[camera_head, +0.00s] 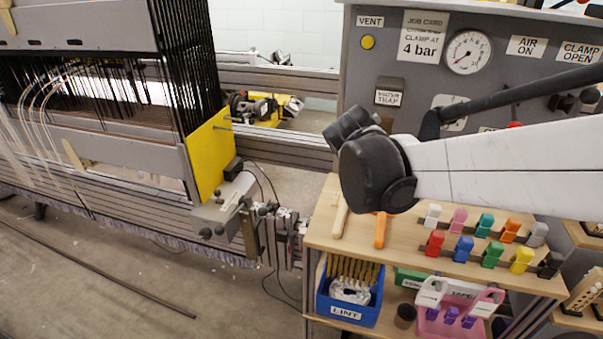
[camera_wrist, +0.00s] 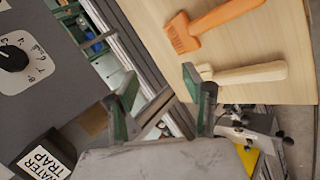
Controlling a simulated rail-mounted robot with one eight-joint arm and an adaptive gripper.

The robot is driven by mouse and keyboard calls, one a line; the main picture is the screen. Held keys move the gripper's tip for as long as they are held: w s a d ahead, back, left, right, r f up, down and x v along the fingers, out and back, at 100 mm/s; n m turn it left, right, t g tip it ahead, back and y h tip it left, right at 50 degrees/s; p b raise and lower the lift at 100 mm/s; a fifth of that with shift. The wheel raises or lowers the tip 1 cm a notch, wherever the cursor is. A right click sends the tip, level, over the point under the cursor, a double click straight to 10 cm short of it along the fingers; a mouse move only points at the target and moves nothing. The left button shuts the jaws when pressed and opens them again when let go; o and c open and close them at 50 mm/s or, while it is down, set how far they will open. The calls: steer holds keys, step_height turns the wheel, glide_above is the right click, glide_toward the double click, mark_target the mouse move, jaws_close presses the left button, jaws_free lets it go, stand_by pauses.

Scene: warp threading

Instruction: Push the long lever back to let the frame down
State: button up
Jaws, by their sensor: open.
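The grey frame (camera_head: 120,150) with its yellow end plate (camera_head: 208,155) stands at the left in the head view, with dark wires hanging above it. Below the plate is a metal mechanism with an upright olive-brown bar (camera_head: 249,228); I cannot tell if this is the long lever. Part of the mechanism (camera_wrist: 255,135) shows at lower right in the wrist view. My gripper (camera_wrist: 163,100) is open and empty, its green-padded fingers apart. In the head view my white arm reaches in from the right, and its dark joint hides the fingers. The gripper touches nothing that I can see.
A wooden bench (camera_head: 335,235) lies below my arm, with an orange brush (camera_wrist: 215,22), a wooden-handled tool (camera_wrist: 245,73) and several coloured clips. A blue LINT bin (camera_head: 348,300) sits beneath. The grey gauge panel (camera_head: 395,70) stands behind my wrist. Floor at front left is open.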

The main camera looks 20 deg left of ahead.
steer(key=a+f, duration=0.1)
steer(key=a, duration=0.1)
steer(key=w+a+f+n+b, duration=0.1)
steer(key=a+f, duration=0.1)
steer(key=w+a+f+n, duration=0.1)
steer(key=a, duration=0.2)
steer(key=shift+w+f+t+b, duration=0.15)
steer(key=shift+f+t+b, duration=0.15)
steer(key=shift+f, duration=0.1)
steer(key=a+f+n+t, duration=0.1)
steer(key=a+f+n, duration=0.25)
steer(key=a, duration=0.55)
steer(key=n+t+b, duration=0.3)
steer(key=n+t, duration=0.5)
steer(key=n, duration=0.6)
glide_toward(219, 231)
steer(key=shift+h, duration=0.3)
steer(key=w+b, duration=0.1)
steer(key=w, duration=0.2)
steer(key=w+b, duration=0.1)
steer(key=w, duration=0.3)
steer(key=w+d+f+b, duration=0.1)
steer(key=w, duration=0.3)
steer(key=shift+f, duration=0.1)
steer(key=shift+s, duration=0.1)
jaws_close()
